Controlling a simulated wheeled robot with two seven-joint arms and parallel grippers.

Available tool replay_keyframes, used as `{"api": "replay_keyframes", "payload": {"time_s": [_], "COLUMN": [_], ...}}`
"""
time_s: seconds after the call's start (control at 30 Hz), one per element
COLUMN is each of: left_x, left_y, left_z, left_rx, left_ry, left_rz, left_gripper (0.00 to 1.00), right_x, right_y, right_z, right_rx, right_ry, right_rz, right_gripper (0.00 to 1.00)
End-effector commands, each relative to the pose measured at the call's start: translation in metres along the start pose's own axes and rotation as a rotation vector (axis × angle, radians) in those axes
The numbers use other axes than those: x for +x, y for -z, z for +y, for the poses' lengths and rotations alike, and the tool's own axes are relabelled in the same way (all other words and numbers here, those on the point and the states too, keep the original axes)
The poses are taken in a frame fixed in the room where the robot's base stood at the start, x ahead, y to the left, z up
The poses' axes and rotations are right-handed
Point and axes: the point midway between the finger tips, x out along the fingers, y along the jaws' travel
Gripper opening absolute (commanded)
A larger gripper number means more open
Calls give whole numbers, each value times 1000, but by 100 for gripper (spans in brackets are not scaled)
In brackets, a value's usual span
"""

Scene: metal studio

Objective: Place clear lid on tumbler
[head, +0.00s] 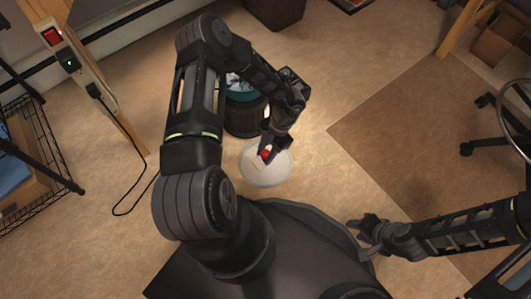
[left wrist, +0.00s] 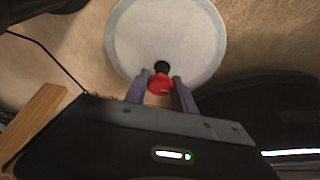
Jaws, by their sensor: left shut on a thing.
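The clear lid (head: 264,172) is a round, pale, see-through disc with a red and black knob at its centre. My left gripper (head: 268,150) is shut on the knob, and the lid hangs below it. In the left wrist view, the two fingers stand either side of the red knob (left wrist: 160,84), and the lid (left wrist: 185,35) spreads beyond. A dark round tub (head: 243,122) with a teal inner rim, probably the tumbler, stands just behind the lid, partly hidden by my left arm. Pale and dark contents show inside it. My right gripper (head: 360,236) is open and empty at lower right.
A wooden post with switches (head: 62,50) and a hanging black cable stands at left, near a wire rack (head: 45,150). A brown mat (head: 410,130) and a chair base (head: 480,145) are at right. The tan floor around the lid is mostly clear.

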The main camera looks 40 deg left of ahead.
Motion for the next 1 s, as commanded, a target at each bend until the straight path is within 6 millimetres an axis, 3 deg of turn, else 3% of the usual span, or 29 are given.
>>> {"api": "replay_keyframes", "payload": {"time_s": [0.37,0.53,0.67,0.8,1.0], "left_x": [-4,-34,-85,-161,-271], "left_y": [-2,-21,-45,-71,-91], "left_z": [1,5,12,19,18], "left_rx": [21,189,481,924,1588], "left_ry": [-9,-82,-209,-400,-677], "left_rz": [-1,-5,-7,-6,-3], "left_gripper": [0,0,0,0,0], "right_x": [0,0,0,0,0], "right_y": [0,0,0,0,0], "right_z": [0,0,0,0,0], "right_rx": [0,0,0,0,0], "right_ry": [0,0,0,0,0], "right_rz": [0,0,0,0,0], "right_gripper": [36,36,36,36,36]}}
